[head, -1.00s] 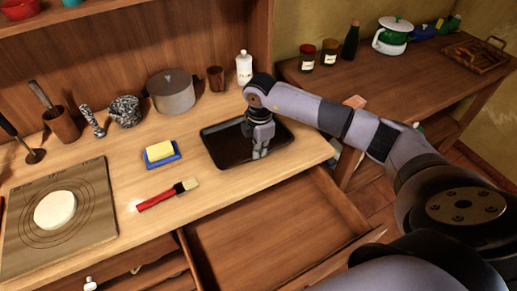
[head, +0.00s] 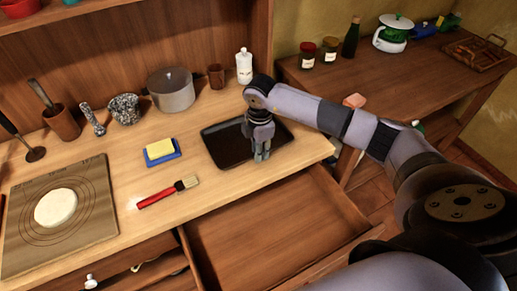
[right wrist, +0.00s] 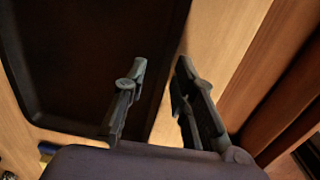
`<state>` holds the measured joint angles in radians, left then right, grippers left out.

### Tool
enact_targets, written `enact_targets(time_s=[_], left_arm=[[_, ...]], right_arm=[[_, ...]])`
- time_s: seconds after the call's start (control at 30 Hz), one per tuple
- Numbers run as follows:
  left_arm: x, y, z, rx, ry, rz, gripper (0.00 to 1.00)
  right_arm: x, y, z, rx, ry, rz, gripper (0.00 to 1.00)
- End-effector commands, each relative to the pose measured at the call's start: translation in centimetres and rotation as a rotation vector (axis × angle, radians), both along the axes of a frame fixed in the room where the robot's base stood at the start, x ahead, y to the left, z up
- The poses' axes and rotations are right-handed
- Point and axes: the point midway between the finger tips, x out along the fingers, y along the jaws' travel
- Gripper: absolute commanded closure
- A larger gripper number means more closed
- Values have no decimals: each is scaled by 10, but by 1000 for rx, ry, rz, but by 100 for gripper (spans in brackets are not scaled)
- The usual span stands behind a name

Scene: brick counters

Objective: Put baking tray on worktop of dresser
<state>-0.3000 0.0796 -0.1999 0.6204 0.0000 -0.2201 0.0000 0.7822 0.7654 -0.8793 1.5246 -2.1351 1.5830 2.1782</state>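The baking tray (head: 224,148) is black, shallow and rectangular. It lies flat on the wooden worktop (head: 225,187) of the dresser, towards its right end. In the right wrist view the tray (right wrist: 95,50) fills the upper left. My right gripper (head: 261,157) is over the tray's near edge, pointing down. In the right wrist view the gripper (right wrist: 161,68) is open and empty. One finger is over the tray side and the other over bare wood, with the rim between them. Whether a finger touches the tray cannot be told. My left gripper is not in view.
A blue butter dish (head: 162,152), a red brush (head: 167,193) and a board with dough (head: 90,230) lie left of the tray. A pot (head: 172,92) and a white bottle (head: 244,67) stand behind. An open drawer (head: 270,230) juts out below. A side table (head: 410,75) stands right.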

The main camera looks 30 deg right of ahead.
Motion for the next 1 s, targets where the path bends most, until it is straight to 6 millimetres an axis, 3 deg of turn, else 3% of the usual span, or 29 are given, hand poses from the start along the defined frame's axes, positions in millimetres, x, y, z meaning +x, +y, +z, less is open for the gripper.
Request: enact_targets(time_s=[0.27, 0.7, 1.0], left_arm=[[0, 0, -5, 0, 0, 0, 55], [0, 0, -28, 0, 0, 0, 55], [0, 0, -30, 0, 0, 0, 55]], right_arm=[[0, 0, 18, 1, -4, 1, 75], [-4, 0, 105, 1, -4, 0, 75], [-5, 0, 122, 0, 0, 0, 75]])
